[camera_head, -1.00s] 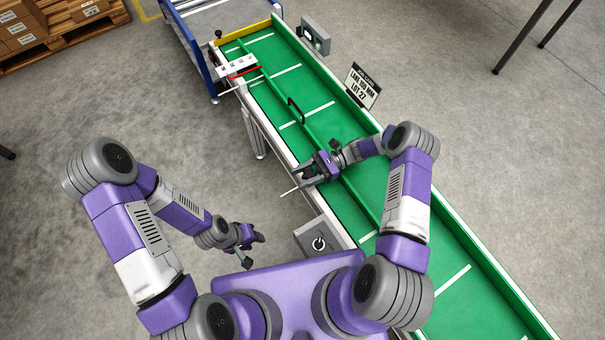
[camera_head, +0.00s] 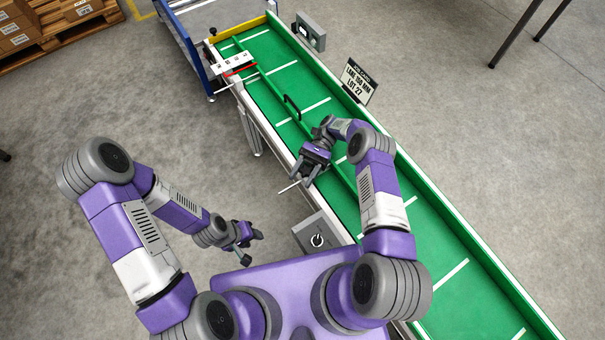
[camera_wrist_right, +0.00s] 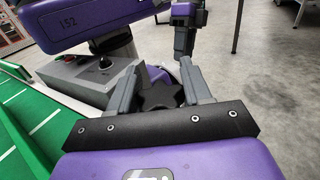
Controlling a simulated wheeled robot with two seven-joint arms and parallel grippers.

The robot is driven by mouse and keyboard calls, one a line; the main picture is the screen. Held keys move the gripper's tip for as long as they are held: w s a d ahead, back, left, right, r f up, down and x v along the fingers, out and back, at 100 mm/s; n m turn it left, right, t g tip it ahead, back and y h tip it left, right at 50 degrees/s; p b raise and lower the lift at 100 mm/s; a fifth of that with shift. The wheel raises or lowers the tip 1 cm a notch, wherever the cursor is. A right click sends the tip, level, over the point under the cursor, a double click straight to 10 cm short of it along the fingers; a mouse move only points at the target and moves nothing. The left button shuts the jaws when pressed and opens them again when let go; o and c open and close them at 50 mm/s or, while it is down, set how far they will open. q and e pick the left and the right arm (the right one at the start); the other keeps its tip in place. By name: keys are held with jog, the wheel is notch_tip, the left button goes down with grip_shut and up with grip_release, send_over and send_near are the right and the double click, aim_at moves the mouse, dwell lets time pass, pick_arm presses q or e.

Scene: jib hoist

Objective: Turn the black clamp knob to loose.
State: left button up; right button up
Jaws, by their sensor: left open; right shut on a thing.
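The black clamp knob (camera_wrist_right: 160,92) is star-shaped and sits between the two grey fingers of my right gripper (camera_wrist_right: 160,86) in the right wrist view. The gripper is shut on it. In the head view my right gripper (camera_head: 304,170) is at the near side rail of the green conveyor, and it hides the knob there. A thin pale rod sticks out beside the fingers. My left gripper (camera_head: 250,246) is open and empty over the floor, left of the conveyor and apart from it.
A grey control box (camera_head: 317,238) with a round switch is close to my right gripper, on the near side. A green guide rail with a black handle (camera_head: 292,107) runs along the conveyor (camera_head: 450,250). A white scale plate (camera_head: 233,63) is at the far end. A lane sign (camera_head: 357,80) stands on the far edge.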

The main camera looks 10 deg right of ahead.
aim_at(303, 175)
dwell(0.3)
jog(key=o, duration=1)
jog(key=shift+c, duration=0.2)
notch_tip(303, 175, up, 9)
jog(key=p, duration=0.3)
jog(key=shift+f+p, duration=0.15)
jog(key=shift+p, duration=0.15)
jog(key=shift+r, duration=0.7)
